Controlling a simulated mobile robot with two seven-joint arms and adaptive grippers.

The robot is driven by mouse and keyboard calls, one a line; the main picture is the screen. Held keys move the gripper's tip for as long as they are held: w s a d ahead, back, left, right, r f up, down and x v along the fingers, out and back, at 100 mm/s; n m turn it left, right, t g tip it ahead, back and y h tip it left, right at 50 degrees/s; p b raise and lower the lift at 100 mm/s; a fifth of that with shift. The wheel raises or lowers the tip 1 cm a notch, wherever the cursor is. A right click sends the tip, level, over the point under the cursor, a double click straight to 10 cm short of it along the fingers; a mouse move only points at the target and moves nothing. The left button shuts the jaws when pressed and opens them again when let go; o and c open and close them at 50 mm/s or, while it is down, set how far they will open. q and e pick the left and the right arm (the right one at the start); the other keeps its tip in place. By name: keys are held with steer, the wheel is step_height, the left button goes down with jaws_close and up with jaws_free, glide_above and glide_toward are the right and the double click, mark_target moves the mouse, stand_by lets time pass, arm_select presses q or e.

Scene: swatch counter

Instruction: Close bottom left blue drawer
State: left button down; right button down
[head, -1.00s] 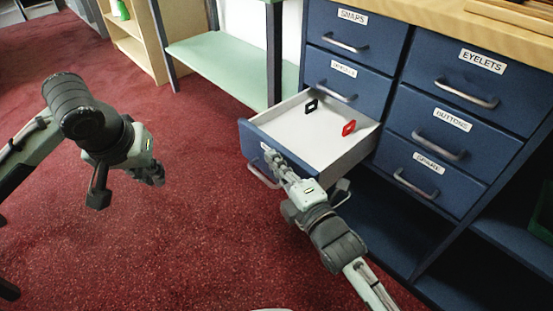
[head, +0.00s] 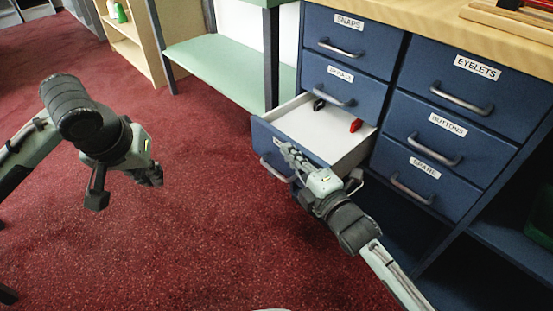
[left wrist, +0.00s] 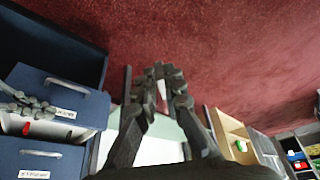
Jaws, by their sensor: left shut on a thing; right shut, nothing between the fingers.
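The bottom left blue drawer (head: 262,140) stands partly open in the head view, its white inside showing. A black piece (head: 319,104) and a red piece (head: 356,125) are in it near the back. My right gripper (head: 288,152) is shut and empty, its fingertips at the upper edge of the drawer front. It covers part of the front and label. The drawer also shows in the left wrist view (left wrist: 60,88). My left gripper (head: 153,176) is over the carpet, away from the drawers. In the left wrist view its fingers (left wrist: 161,88) are around a small pale thing that I cannot identify.
Closed blue drawers sit above the open one and in the right column, including BUTTONS (head: 436,136). A wooden counter top (head: 430,22) lies above. A green shelf (head: 215,65) stands behind. The red carpet (head: 200,240) in front is clear.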

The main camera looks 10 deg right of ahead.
mark_target(328, 138)
steer(key=w+d, duration=0.2)
steer(key=d, duration=0.2)
steer(key=w+d, duration=0.6)
steer(key=d, duration=0.1)
steer(key=shift+w+d, duration=0.2)
steer(key=shift+d, duration=0.15)
steer(key=shift+a, duration=0.1)
